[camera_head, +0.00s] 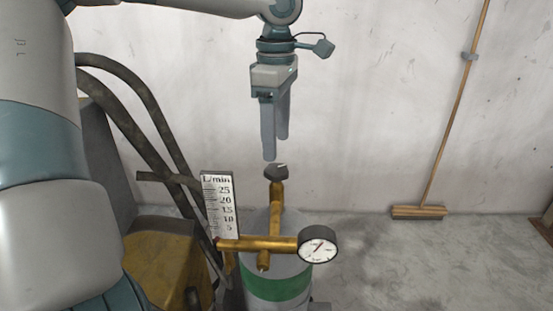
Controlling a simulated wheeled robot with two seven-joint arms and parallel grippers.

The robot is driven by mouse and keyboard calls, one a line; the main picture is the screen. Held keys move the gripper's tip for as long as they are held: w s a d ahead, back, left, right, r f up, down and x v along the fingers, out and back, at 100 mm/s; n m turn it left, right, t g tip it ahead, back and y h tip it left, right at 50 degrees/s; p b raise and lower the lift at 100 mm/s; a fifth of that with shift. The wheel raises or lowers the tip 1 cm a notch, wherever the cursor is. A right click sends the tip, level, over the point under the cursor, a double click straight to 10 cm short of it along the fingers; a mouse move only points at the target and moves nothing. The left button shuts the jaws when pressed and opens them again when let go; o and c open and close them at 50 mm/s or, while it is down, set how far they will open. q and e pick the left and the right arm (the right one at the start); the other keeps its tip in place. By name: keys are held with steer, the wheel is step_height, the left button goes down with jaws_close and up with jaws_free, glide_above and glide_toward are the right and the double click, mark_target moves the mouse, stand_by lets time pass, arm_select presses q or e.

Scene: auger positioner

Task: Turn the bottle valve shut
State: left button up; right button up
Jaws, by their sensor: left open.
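The bottle (275,288) is a grey cylinder with a green band, at the bottom middle of the head view. A brass valve stem rises from its top and ends in a dark grey valve knob (276,171). A brass regulator (258,243) crosses the stem, with a round dial gauge (318,244) on the right and an L/min flow scale (221,206) on the left. My left gripper (276,148) points down above the knob, open and empty. Its fingers look edge-on, and a small gap seems to separate them from the knob. My right gripper is not in view.
Dark hoses (135,120) and a grey and yellow machine (165,262) stand left of the bottle. A broom (420,212) leans against the pale wall at the right. The concrete floor between bottle and broom is clear.

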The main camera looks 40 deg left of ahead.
mark_target(277, 168)
arm_select(q)
step_height(277, 168, down, 5)
steer(key=shift+f+p, duration=0.1)
steer(key=shift+p, duration=0.3)
steer(key=shift+f, duration=0.6)
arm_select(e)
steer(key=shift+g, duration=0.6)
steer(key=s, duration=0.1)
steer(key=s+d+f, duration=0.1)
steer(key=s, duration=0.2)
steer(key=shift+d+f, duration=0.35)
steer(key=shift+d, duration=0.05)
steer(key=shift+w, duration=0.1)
arm_select(q)
steer(key=c, duration=1)
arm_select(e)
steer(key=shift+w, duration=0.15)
